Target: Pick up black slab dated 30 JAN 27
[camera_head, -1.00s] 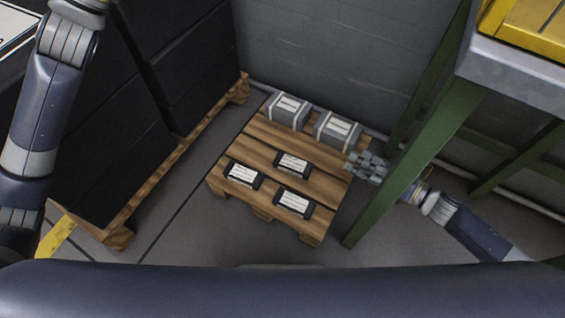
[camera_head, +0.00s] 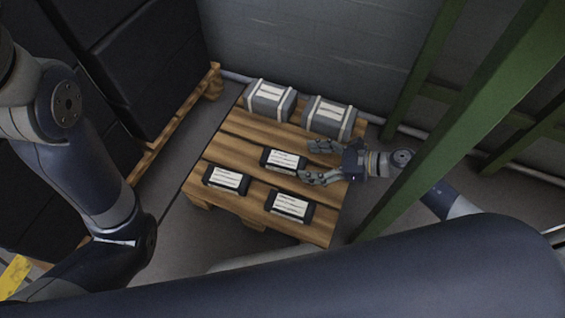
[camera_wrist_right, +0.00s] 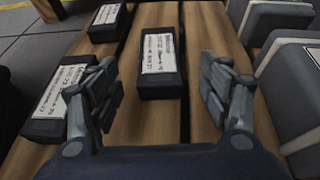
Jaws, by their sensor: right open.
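Three black slabs with white labels lie flat on a wooden pallet (camera_head: 262,142). The back one, the middle slab (camera_head: 283,160), is nearest my right gripper (camera_head: 309,162). The others are the left slab (camera_head: 227,180) and the front slab (camera_head: 289,206). My right gripper is open and empty, its fingers pointing left toward the middle slab. In the right wrist view the middle slab (camera_wrist_right: 160,60) shows ahead between the spread fingers, the front slab (camera_wrist_right: 58,98) at left, partly behind a finger, and the left slab (camera_wrist_right: 107,20) farther off. The label dates are too blurred to read surely. My left gripper is out of view.
Two grey strapped cases, a left case (camera_head: 269,101) and a right case (camera_head: 331,117), stand along the pallet's back edge by the wall. A green post (camera_head: 460,125) rises close to my right arm. Black stacked boxes (camera_head: 140,60) stand at left.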

